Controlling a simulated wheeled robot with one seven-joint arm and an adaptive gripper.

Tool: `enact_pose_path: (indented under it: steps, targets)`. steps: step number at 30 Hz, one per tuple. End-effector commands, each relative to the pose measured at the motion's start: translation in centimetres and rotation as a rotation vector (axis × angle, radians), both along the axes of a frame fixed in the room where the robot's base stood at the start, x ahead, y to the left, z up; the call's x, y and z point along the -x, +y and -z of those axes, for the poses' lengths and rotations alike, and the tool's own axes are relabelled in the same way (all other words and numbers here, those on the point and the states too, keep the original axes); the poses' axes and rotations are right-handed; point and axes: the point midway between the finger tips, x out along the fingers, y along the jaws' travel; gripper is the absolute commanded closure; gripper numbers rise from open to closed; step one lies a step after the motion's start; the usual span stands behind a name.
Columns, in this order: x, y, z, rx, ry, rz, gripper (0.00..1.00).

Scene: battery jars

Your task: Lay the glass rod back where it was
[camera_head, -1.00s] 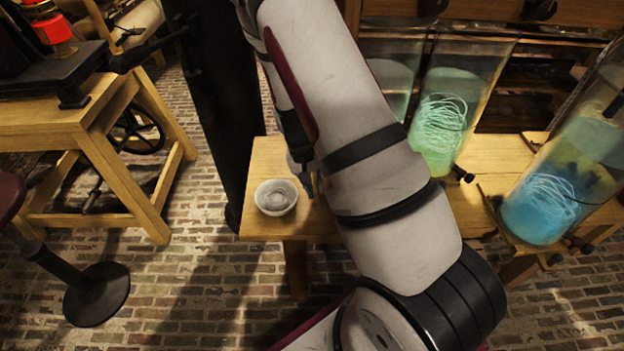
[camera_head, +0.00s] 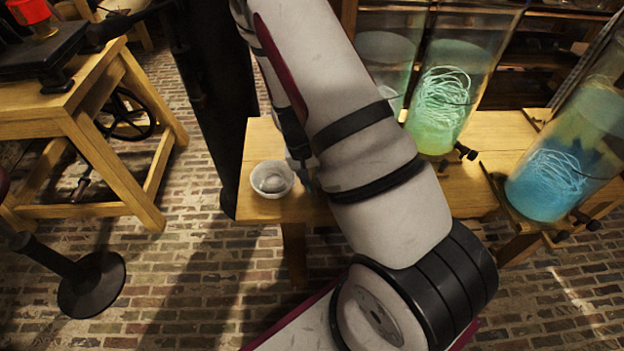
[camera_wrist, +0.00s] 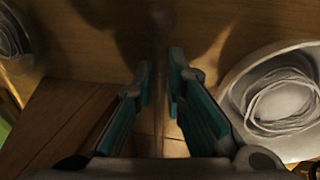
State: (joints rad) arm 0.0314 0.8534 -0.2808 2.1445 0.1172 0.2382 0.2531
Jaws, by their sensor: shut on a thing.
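My gripper (camera_wrist: 160,80) has its two teal-padded fingers a narrow gap apart. A faint, thin, see-through streak runs between them, which is the glass rod (camera_wrist: 160,115); its ends are hard to make out. In the head view my gripper (camera_head: 307,182) is small and partly hidden by my arm, just right of the white bowl (camera_head: 257,188), over the wooden bench; the rod cannot be made out clearly there. In the wrist view the bowl (camera_wrist: 233,86) is right of the fingers, with a pale coil (camera_wrist: 285,101) inside.
The wooden bench (camera_head: 264,141) carries a green-lit jar (camera_head: 440,110) and a blue-lit jar (camera_head: 550,180) to the right, with another jar (camera_head: 388,55) behind my arm. A dark post stands left of the bench. Bare bench lies behind the bowl.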

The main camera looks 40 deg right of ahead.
Motion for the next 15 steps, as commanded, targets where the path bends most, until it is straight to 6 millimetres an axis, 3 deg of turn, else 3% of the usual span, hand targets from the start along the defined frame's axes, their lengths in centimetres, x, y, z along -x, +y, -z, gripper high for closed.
enact_pose_path:
  steps: [1,4,15]
  targets:
    - [0.00,0.00,-0.01,0.000,0.000,0.000,0.86]
    - [0.00,0.00,-0.02,0.000,0.000,0.000,0.65]
    - [-0.10,0.07,-0.38,0.000,-0.001,-0.001,0.65]
